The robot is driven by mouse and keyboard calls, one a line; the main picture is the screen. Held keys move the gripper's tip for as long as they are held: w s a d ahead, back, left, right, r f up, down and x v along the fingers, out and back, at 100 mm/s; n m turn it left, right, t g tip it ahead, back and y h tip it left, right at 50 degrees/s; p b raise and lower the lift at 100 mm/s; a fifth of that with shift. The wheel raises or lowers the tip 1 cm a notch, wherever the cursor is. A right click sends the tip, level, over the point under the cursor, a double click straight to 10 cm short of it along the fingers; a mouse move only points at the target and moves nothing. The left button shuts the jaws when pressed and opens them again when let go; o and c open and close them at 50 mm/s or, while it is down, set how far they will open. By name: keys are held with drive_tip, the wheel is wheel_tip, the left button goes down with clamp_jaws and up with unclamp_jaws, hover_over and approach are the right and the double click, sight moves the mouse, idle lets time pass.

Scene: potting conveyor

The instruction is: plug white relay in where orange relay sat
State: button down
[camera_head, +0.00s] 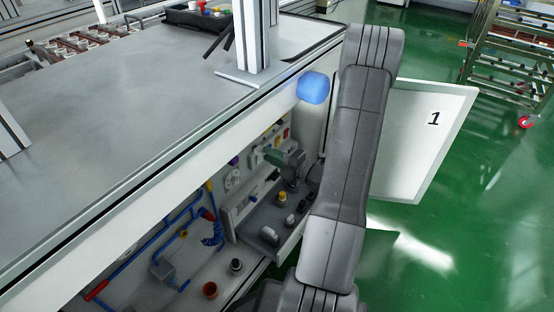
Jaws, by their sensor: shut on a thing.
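My gripper (277,157) is inside the open cabinet under the table, close to the upright back panel (232,200). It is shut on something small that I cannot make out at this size. Small coloured parts, red (285,133), yellow (277,141) and purple (234,160), sit on the panel near my gripper. I cannot tell the white relay or the orange relay apart from the other parts here. The socket in front of my gripper is hidden or too small to see.
A grey tray (250,222) with several small knobs lies below my gripper. The cabinet door (425,140), marked 1, stands open at right. The table edge (200,160) runs overhead.

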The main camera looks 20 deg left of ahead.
sight(260, 150)
drive_tip(key=shift+x, duration=0.9)
drive_tip(key=shift+w+a, duration=0.1)
drive_tip(key=shift+p, duration=1.1)
idle(0.8)
drive_tip(key=shift+x, duration=1.35)
drive_tip(key=c, duration=1.2)
unclamp_jaws()
drive_tip(key=shift+c, duration=0.2)
drive_tip(key=p+v, duration=0.3)
drive_tip(key=v, duration=1)
drive_tip(key=shift+d, duration=0.4)
drive_tip(key=shift+a, duration=0.15)
